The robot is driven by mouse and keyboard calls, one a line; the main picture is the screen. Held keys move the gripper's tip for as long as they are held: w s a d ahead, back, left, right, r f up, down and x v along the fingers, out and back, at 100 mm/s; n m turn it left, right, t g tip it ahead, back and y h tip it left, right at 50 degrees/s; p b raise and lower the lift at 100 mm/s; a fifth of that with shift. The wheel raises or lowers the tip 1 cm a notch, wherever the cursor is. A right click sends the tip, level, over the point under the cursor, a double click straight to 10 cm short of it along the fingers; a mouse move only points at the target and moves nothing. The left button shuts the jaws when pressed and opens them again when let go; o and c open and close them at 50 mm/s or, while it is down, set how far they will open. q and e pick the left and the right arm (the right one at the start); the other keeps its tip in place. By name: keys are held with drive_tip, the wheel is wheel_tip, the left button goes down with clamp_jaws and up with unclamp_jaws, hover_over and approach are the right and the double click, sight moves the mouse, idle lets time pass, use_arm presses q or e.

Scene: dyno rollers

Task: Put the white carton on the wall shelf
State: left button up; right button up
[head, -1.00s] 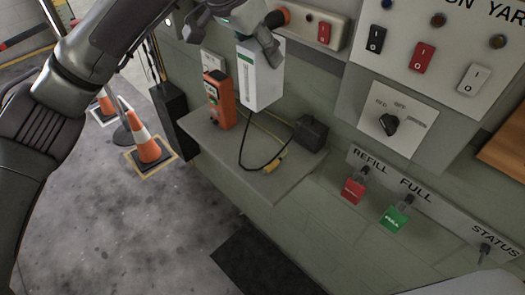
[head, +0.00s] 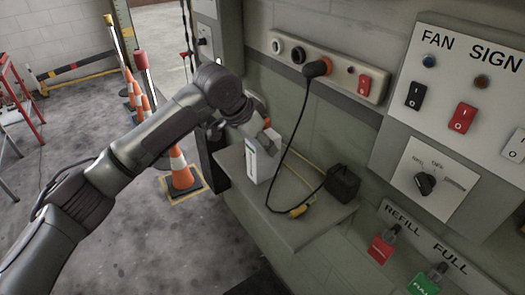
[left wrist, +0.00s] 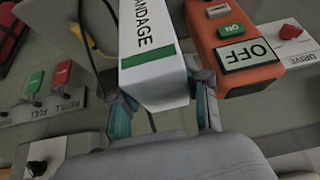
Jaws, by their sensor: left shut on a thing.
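The white carton (head: 259,162), with a green band, is upright at the left part of the grey wall shelf (head: 295,228). Its base appears at or just above the shelf top; I cannot tell whether it touches. My left gripper (head: 262,138) is shut on the upper part of the carton. In the left wrist view, the carton (left wrist: 153,65) shows the word BANDAGE and a green stripe between the two fingers (left wrist: 163,108). My right gripper is not in view.
An orange device with an OFF label (left wrist: 248,52) is close beside the carton. A black plug block (head: 342,184) with its cable and a yellow connector (head: 300,210) lies on the shelf's right. Switch panels (head: 440,110) are on the wall, cones (head: 181,172) on the floor.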

use_arm(q)
wheel_tip(320, 180, down, 4)
drive_tip(key=shift+w+a+r+p, duration=0.1)
drive_tip(key=shift+a+r+p, duration=0.1)
drive_tip(key=shift+p, duration=0.5)
drive_tip(key=shift+f, duration=0.3)
drive_tip(key=shift+d+f, duration=0.1)
drive_tip(key=shift+f, duration=0.05)
drive_tip(key=o, duration=1.2)
drive_tip(key=shift+c, duration=0.2)
